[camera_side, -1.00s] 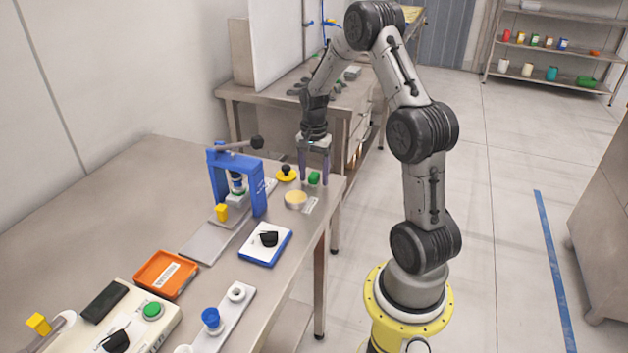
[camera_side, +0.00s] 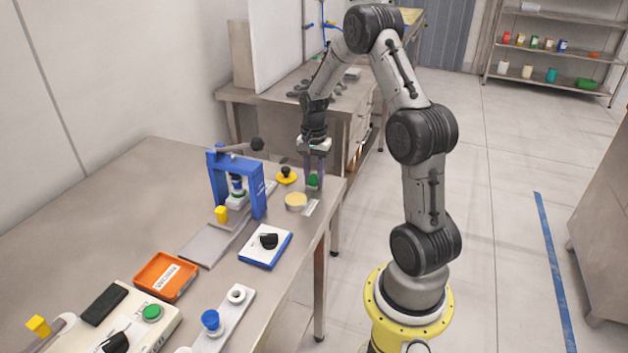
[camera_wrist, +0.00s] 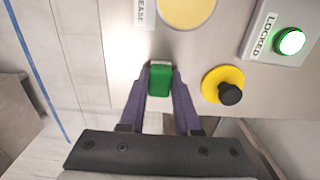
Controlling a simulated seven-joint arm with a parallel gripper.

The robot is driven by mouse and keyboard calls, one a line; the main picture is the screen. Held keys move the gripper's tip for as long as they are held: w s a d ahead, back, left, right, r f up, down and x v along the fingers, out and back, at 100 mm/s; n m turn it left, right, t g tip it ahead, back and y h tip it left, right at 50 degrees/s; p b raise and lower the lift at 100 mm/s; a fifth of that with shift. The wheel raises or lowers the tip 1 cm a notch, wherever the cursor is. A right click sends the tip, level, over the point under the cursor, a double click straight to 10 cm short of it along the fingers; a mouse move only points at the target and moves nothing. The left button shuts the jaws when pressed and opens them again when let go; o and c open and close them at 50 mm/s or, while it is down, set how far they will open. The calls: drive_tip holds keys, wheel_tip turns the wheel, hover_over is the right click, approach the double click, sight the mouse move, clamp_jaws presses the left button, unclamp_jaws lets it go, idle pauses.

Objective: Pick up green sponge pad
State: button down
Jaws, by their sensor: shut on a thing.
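The green sponge pad (camera_wrist: 160,80) is a small green block between the two purple-grey fingers of my gripper (camera_wrist: 160,88) in the wrist view. The fingers are shut on it, one on each side. In the side view, the pad (camera_side: 313,181) shows at the fingertips of my gripper (camera_side: 314,180), at the far right end of the table. Whether the pad touches the table top cannot be told.
A yellow disc with a black knob (camera_side: 286,175) and a pale yellow round pad (camera_side: 296,200) lie close by. A blue press frame (camera_side: 259,190) stands to the left. A blue-edged white box (camera_side: 265,245) and an orange tray (camera_side: 166,276) are nearer. The table's right edge (camera_side: 329,222) is close.

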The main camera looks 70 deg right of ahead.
sight(315, 177)
drive_tip(key=shift+r, duration=0.1)
drive_tip(key=shift+r, duration=0.25)
drive_tip(key=r, duration=0.3)
drive_tip(key=shift+s+a+r, duration=0.15)
drive_tip(key=shift+s+a, duration=0.05)
drive_tip(key=s+a+r, duration=0.9)
drive_tip(key=s, duration=0.1)
drive_tip(key=c, duration=1.3)
unclamp_jaws()
clamp_jaws()
